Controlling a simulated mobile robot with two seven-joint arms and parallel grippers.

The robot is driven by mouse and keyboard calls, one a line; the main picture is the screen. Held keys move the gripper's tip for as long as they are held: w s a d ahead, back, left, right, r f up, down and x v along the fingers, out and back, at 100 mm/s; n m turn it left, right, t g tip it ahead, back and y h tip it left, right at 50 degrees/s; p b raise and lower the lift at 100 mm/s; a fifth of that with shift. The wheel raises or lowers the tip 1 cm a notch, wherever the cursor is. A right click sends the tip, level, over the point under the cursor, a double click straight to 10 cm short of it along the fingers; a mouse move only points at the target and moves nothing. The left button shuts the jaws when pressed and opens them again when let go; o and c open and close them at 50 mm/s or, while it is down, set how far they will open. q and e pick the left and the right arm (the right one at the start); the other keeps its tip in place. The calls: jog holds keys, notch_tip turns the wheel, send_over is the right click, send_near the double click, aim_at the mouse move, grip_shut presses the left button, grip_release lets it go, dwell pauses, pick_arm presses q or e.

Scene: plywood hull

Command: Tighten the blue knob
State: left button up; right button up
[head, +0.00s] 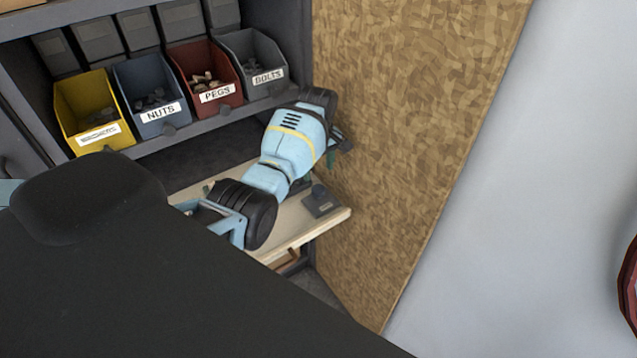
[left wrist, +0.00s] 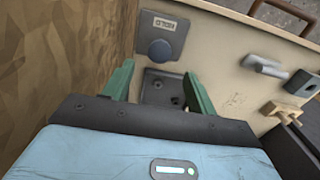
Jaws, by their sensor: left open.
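The blue knob (left wrist: 160,50) is a round dark blue cap on a grey plate with a small label, fixed to a pale wooden board. In the head view the dark labelled plate (head: 323,208) lies near the board's front right corner; the knob is hard to make out there. My left gripper (left wrist: 158,70) has two green fingers spread apart with nothing between them. In the left wrist view the knob appears just beyond the fingertips, with no visible contact. In the head view my light blue left arm partly hides the board. My right gripper is not in view.
A chipboard wall (head: 400,130) stands close on the right of the board (head: 300,222). A shelf above holds yellow, blue, red and grey bins. A dark recessed plate (left wrist: 160,88) sits between the fingers.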

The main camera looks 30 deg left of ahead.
aim_at(318, 189)
pick_arm(q)
notch_tip(318, 189, down, 6)
jog(key=shift+a+r+b, duration=0.1)
jog(key=shift+r+b, duration=0.05)
jog(key=shift+b, duration=0.35)
jog(key=shift+f, duration=0.75)
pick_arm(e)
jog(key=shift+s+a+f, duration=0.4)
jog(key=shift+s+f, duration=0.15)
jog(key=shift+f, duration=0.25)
pick_arm(q)
jog(key=c, duration=1)
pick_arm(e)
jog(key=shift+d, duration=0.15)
